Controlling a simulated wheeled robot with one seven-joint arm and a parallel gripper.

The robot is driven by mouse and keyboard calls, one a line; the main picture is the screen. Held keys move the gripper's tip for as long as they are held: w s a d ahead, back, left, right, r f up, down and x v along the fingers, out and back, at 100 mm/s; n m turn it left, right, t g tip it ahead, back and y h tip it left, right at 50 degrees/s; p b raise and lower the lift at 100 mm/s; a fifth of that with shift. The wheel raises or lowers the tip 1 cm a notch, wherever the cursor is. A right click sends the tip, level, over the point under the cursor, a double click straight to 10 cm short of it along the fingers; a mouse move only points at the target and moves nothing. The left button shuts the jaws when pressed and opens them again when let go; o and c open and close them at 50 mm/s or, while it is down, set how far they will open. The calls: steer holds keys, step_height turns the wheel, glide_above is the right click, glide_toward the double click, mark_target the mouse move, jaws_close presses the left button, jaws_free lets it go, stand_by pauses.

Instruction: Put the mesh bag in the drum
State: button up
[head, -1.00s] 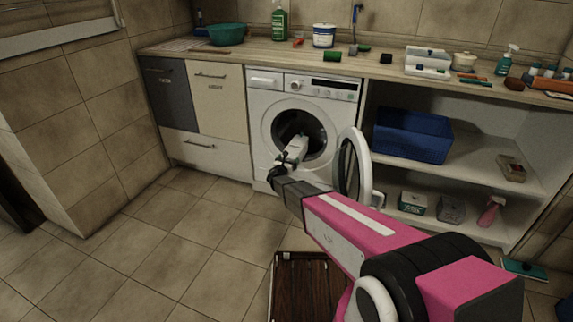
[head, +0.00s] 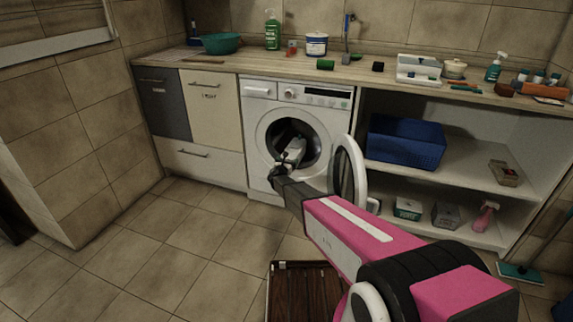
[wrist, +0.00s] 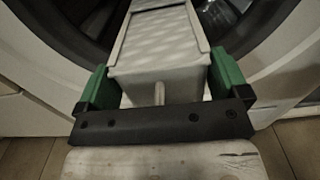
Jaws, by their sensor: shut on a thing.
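A pale, box-shaped thing with a faint mesh pattern, which I take for the mesh bag (wrist: 158,45), sits between my gripper's green fingers (wrist: 162,82) in the wrist view. The gripper is shut on it. In the head view, my gripper (head: 285,167) is at the washing machine's round opening, and the pale bag (head: 295,151) reaches into the dark drum (head: 304,133).
The open door stands close to the right of my arm. A blue basket (head: 405,143) is on the shelf to the right. A brown wooden thing (head: 300,295) lies on the floor in front. The floor to the left is clear.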

mark_target(293, 153)
steer(key=shift+w, duration=0.25)
steer(key=shift+x, duration=9.9)
steer(key=o, duration=0.7)
steer(key=shift+o, duration=0.2)
steer(key=shift+f, duration=0.1)
steer(key=shift+s, duration=0.1)
steer(key=v, duration=1)
steer(key=shift+s, duration=0.3)
steer(key=shift+a, duration=0.1)
